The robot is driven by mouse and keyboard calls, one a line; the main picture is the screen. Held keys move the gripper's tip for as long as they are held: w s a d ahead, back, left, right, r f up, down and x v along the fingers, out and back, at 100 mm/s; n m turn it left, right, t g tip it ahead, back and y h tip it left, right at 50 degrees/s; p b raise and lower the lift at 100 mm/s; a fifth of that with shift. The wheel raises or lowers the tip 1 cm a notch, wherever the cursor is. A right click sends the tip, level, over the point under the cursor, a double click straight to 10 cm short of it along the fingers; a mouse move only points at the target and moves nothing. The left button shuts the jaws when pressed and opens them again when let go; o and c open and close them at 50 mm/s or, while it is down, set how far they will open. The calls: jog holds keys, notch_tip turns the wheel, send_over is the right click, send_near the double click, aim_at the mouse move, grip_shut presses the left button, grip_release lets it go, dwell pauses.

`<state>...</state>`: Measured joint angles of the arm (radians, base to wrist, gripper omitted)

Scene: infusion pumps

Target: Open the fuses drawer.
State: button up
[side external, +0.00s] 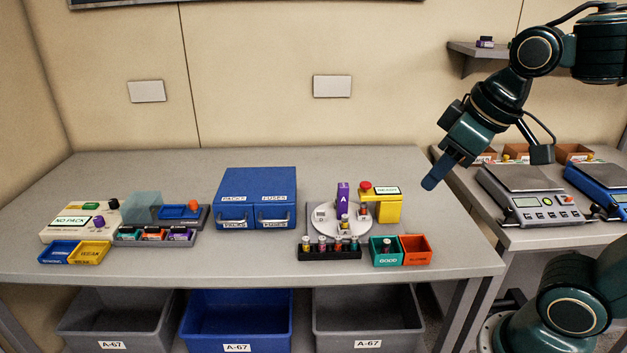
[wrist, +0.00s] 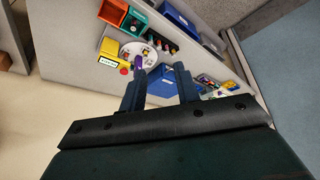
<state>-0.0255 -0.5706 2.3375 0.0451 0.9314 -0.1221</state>
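The blue cabinet (side external: 256,190) stands on the grey bench with two drawers side by side. The fuses drawer (side external: 275,215) is the right one, with a white label and a bar handle on its front. Both drawers look shut. My gripper (side external: 433,184) is raised above the right end of the bench, to the right of the cabinet and well apart from it. In the wrist view its two fingers (wrist: 160,88) are spread with nothing held between them. A blue patch behind the fingers there may be the cabinet, mostly hidden.
Between my gripper and the cabinet stand a round turntable (side external: 325,217) with a purple block, a yellow box (side external: 387,209) with a red button, a black vial rack (side external: 330,252), and green (side external: 384,257) and red bins (side external: 415,256). Scales (side external: 530,200) stand at right.

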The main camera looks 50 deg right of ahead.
jog(key=w+r+n, duration=0.2)
jog(key=w, duration=0.6)
jog(key=n+g+h, duration=0.1)
jog(key=n+g, duration=0.3)
jog(key=n, duration=0.2)
send_over(273, 221)
jog(key=s+a, duration=0.2)
notch_tip(273, 221, down, 11)
jog(key=shift+w+d+f, duration=0.15)
jog(key=shift+f, duration=0.15)
jog(key=f, duration=0.4)
jog(key=w+d+f, duration=0.1)
jog(key=f, duration=0.8)
jog(key=shift+w+d+f, duration=0.15)
jog(key=shift+w+d, duration=0.2)
grip_shut()
